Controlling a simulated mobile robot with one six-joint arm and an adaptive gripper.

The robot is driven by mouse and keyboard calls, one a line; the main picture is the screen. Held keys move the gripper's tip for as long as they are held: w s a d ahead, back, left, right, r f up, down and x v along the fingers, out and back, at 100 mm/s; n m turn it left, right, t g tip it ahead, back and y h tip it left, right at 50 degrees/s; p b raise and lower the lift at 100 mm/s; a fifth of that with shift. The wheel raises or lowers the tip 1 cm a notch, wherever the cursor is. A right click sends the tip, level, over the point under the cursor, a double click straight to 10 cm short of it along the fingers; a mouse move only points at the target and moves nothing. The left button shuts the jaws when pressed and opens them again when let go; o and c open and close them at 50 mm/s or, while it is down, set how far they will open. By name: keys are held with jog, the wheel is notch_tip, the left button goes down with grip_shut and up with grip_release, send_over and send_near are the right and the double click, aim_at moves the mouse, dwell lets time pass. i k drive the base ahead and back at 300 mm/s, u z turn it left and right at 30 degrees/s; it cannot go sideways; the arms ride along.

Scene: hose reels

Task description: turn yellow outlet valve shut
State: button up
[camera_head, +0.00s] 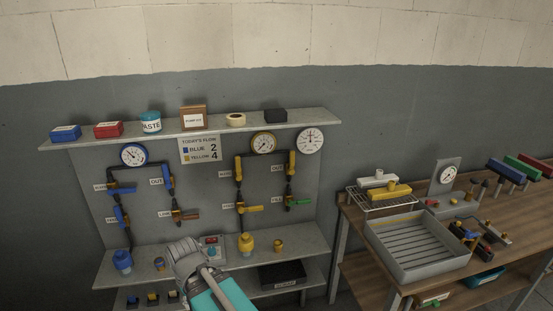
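The yellow pipe circuit (239,166) is on the right half of the grey wall panel. A label that seems to read OUT (276,168) sits beside its upper right yellow valve (292,162). A small dark handle seems to stick out left below that label; its exact angle is too small to tell. A yellow handle (250,183) is at the circuit's upper left, another yellow handle (250,208) at lower left, and a green handle (300,201) at lower right. My gripper (182,254) is in front of the panel's lower shelf, below and left of these valves, touching none. Its fingers are not clear.
The blue circuit (168,178) is on the panel's left half. A yellow-rimmed gauge (263,143) is above the yellow circuit. Yellow fittings (246,243) and a red-buttoned box (211,243) stand on the lower shelf. A wooden bench with a grey tray (418,268) is at right.

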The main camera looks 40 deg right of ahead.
aim_at(291, 159)
jog(key=u, duration=0.3)
jog(key=k, duration=1.15)
jog(key=z, duration=1.15)
jog(key=i, duration=0.9)
jog(key=z, duration=0.05)
